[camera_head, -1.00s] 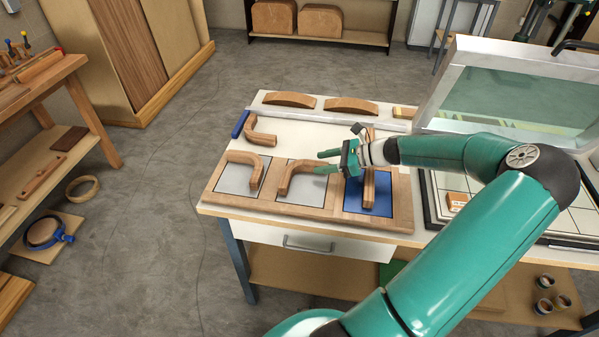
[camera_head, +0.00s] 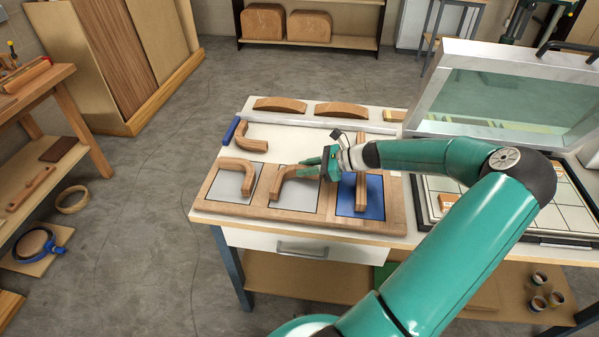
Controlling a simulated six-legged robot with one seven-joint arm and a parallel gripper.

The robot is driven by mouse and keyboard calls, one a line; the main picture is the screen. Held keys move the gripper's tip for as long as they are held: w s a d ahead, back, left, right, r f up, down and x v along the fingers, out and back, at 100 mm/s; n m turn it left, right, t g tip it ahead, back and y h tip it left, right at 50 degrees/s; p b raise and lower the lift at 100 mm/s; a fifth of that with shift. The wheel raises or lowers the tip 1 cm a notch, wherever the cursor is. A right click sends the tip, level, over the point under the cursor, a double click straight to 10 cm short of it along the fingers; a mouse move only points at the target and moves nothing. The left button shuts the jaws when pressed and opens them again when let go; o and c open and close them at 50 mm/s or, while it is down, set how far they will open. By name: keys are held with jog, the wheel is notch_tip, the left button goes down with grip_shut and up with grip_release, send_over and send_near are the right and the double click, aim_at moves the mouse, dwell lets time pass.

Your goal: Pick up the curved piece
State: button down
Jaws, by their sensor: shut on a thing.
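A curved wooden piece (camera_head: 284,180) lies over the middle grey panel (camera_head: 297,202) of a wooden tray (camera_head: 270,219) on the bench. My gripper (camera_head: 311,168) reaches in from the right and is shut on the right end of this piece. The fingers hide part of that end. The piece appears still down on the panel. Another bent piece (camera_head: 247,181) lies on the left grey panel. A third wooden piece (camera_head: 361,194) stands over the blue panel (camera_head: 346,207), partly behind my wrist.
Behind the tray lie another bent piece (camera_head: 251,142), a blue-ended bar (camera_head: 231,131) and two arched pieces (camera_head: 280,104). A metal-framed press with a raised lid (camera_head: 500,98) stands to the right. Open floor lies left of the bench.

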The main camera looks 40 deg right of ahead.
jog(key=shift+r, duration=0.45)
notch_tip(320, 180, up, 2)
jog(key=shift+r, duration=0.2)
jog(key=s+d+r, duration=0.2)
jog(key=s+r, duration=0.7)
jog(key=s, duration=0.4)
jog(key=shift+s+r, duration=0.35)
jog(key=shift+s, duration=0.05)
jog(key=shift+d, duration=0.1)
